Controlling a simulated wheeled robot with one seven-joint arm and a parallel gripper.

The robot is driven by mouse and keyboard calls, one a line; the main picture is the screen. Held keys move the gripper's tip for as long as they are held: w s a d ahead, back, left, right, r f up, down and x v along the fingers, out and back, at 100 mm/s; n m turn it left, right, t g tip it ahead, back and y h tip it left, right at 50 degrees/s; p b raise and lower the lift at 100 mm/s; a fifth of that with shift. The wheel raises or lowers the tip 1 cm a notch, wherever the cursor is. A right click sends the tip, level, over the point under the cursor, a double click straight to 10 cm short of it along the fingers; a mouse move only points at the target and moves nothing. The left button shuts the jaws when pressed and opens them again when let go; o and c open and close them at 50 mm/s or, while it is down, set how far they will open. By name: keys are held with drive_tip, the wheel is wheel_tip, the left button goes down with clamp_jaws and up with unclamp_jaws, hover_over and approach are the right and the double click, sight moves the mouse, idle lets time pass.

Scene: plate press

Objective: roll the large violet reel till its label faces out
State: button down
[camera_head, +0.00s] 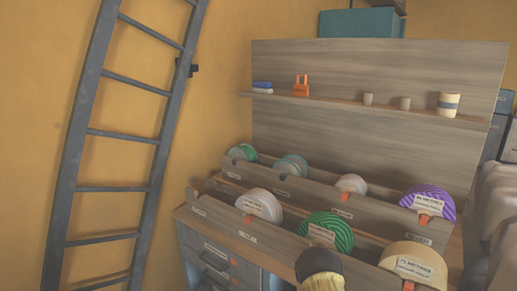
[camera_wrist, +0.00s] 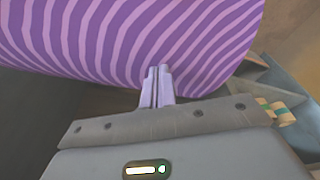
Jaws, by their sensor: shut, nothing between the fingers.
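The large violet reel (camera_head: 441,193), with purple and lilac stripes, sits in the back row at the right end in the head view. A pale label strip (camera_head: 428,203) shows across its front; its text is too small to read. In the wrist view the violet striped reel (camera_wrist: 130,35) fills the top, and no label shows on that part. My gripper (camera_wrist: 160,72) is shut and empty, its fingertips at the reel's lower edge; I cannot tell whether they touch it. I cannot make out the gripper in the head view.
White (camera_head: 258,202), green striped (camera_head: 335,225) and tan (camera_head: 415,255) reels sit in the front row. More reels stand in the back row behind a wooden rail (camera_head: 300,185). A shelf (camera_head: 350,105) holds small cups. A ladder (camera_head: 160,150) leans at left.

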drive_tip(key=shift+s+a+f, duration=0.3)
drive_tip(key=shift+s+a, duration=0.25)
drive_tip(key=shift+s, duration=0.2)
drive_tip(key=shift+s+a, duration=0.1)
drive_tip(key=shift+s, duration=0.05)
idle(0.4)
drive_tip(key=shift+s+a+f, duration=0.4)
drive_tip(key=shift+s+a, duration=0.05)
drive_tip(key=shift+s, duration=0.25)
drive_tip(key=shift+a, duration=0.1)
drive_tip(key=shift+s+a+f, duration=0.25)
drive_tip(key=shift+s+a, duration=0.25)
drive_tip(key=shift+s, duration=0.25)
drive_tip(key=shift+f, duration=0.1)
idle(0.4)
